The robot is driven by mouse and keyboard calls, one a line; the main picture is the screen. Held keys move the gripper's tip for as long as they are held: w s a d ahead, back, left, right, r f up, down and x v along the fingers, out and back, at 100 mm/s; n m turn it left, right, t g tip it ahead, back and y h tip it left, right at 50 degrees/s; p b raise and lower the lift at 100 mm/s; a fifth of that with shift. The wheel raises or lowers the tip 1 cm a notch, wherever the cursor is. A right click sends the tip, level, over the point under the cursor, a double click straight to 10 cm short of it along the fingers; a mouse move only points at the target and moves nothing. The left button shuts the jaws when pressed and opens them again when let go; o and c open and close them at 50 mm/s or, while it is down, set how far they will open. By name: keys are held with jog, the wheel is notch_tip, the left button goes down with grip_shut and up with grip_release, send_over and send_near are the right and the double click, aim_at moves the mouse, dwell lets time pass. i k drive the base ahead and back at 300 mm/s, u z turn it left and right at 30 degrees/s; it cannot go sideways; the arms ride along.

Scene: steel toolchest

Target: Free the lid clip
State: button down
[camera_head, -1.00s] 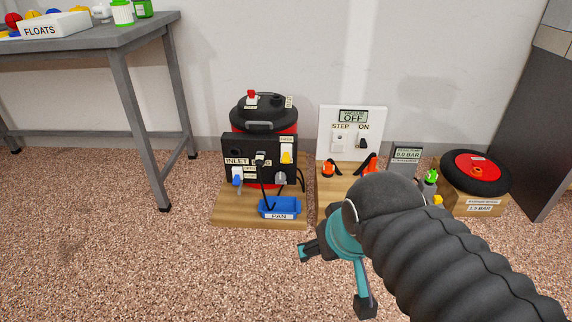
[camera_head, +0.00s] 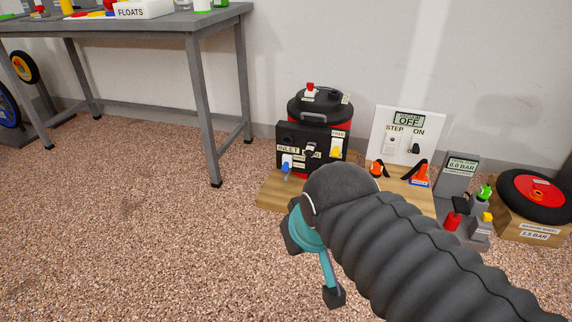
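A red and black drum-shaped machine (camera_head: 320,107) with a black lid stands on a wooden board against the wall. A small red-topped white part (camera_head: 310,90) sits on its lid, and a yellow part (camera_head: 336,147) is at the front right under a label. I cannot tell which of these is the lid clip. My gripper (camera_head: 312,272), teal with dark finger pads, is in front of the board and apart from the machine. Its fingers look spread, with nothing seen between them.
A panel (camera_head: 407,135) reading OFF, with STEP and ON switches, stands right of the machine. Further right are a 0.0 BAR display (camera_head: 460,165) and a wheel (camera_head: 536,196) on a wooden block. A grey table (camera_head: 172,22) with a FLOATS box stands at left. Floor at left is clear.

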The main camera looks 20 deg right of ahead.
aim_at(335, 152)
jog(key=u, duration=0.65)
jog(key=k, duration=2.15)
jog(key=z, duration=1.25)
jog(key=i, duration=1.7)
